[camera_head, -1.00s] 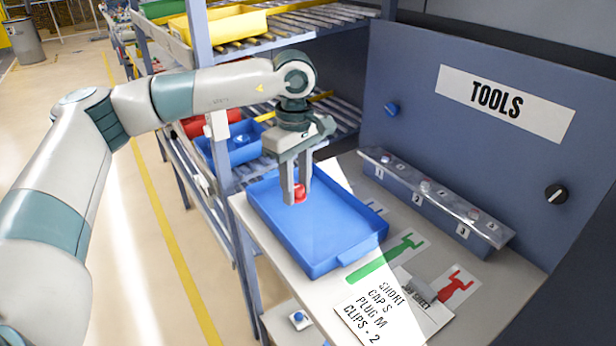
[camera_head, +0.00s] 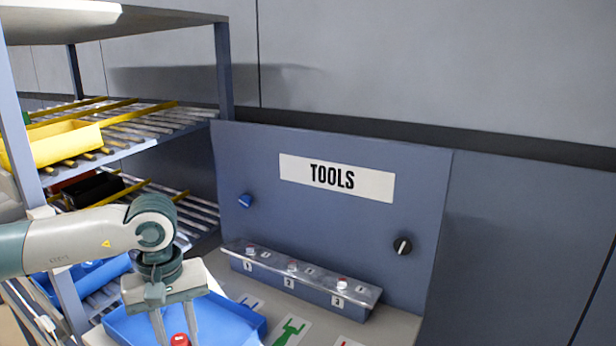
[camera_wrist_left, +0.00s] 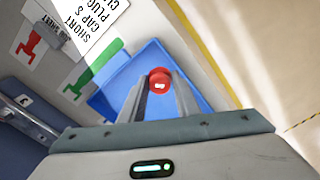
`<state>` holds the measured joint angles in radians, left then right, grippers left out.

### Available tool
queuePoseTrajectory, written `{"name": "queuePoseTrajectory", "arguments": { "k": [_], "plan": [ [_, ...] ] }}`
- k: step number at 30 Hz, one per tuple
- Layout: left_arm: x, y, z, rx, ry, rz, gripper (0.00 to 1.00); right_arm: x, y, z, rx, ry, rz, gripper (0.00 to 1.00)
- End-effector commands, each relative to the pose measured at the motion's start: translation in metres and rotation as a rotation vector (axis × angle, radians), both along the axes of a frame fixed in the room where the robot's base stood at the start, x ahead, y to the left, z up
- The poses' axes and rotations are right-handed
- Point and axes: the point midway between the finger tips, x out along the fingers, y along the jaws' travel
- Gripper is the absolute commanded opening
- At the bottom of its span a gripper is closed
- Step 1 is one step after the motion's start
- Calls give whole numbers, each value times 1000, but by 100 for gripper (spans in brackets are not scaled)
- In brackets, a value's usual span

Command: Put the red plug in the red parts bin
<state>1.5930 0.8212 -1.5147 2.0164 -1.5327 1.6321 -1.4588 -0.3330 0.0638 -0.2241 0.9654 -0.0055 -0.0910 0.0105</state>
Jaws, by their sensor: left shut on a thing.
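My left gripper (camera_head: 178,336) is shut on the red plug (camera_head: 180,340), at the bottom edge of the head view, above the blue tray (camera_head: 235,322). In the left wrist view the red plug (camera_wrist_left: 159,80) sits between the two fingertips, with the blue tray (camera_wrist_left: 120,88) behind it. A small strip of red (camera_head: 72,181) shows on the rack at left, behind a black bin; I cannot tell if it is the red parts bin. My right gripper is not in view.
The rack at left holds a yellow bin (camera_head: 50,145) on its upper shelf and a blue bin (camera_head: 85,280) lower down, partly behind my arm. A rail with numbered buttons (camera_head: 300,278) stands against the TOOLS panel (camera_head: 330,215) on the bench.

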Motion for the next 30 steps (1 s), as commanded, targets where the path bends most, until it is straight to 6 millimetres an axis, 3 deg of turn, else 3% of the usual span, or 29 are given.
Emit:
{"name": "queuePoseTrajectory", "arguments": {
  "k": [6, 12, 30],
  "plan": [
    [-22, -18, -10, -1, 4, -300, 8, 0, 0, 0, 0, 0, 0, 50],
    [-32, -26, -14, -3, 6, -451, 8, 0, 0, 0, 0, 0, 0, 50],
    [-36, -27, -18, -4, 8, -486, 8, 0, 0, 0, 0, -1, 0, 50]
  ]
}}
